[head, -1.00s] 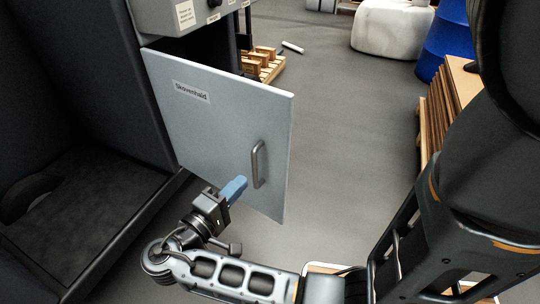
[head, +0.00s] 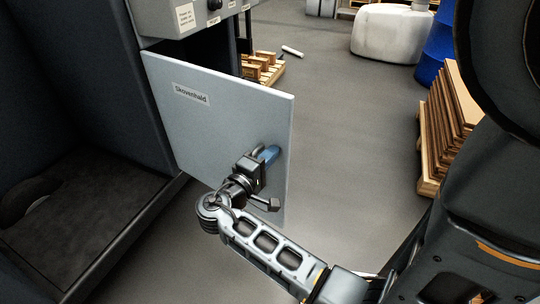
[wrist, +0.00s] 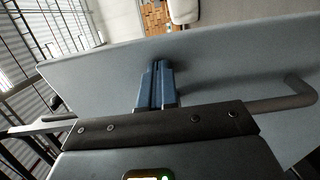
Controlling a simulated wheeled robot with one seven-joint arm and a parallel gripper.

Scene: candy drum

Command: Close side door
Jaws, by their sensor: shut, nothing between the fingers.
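The side door (head: 200,125) is a light grey panel with a "Skovenhald" label, standing swung out from the dark machine. Its metal handle (head: 259,149) is partly hidden behind my gripper (head: 269,155). My gripper's blue fingers are shut together with nothing between them, at the door's face beside the handle. In the wrist view, the shut fingers (wrist: 157,75) point at the door panel (wrist: 100,72), with the handle (wrist: 285,100) to their right. I cannot tell whether the fingertips touch the panel.
A control box (head: 185,15) with labels sits above the door. The machine's dark opening (head: 80,215) is at the left. A pallet of boards (head: 450,120), a white tank (head: 392,33) and a blue drum (head: 438,45) stand right.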

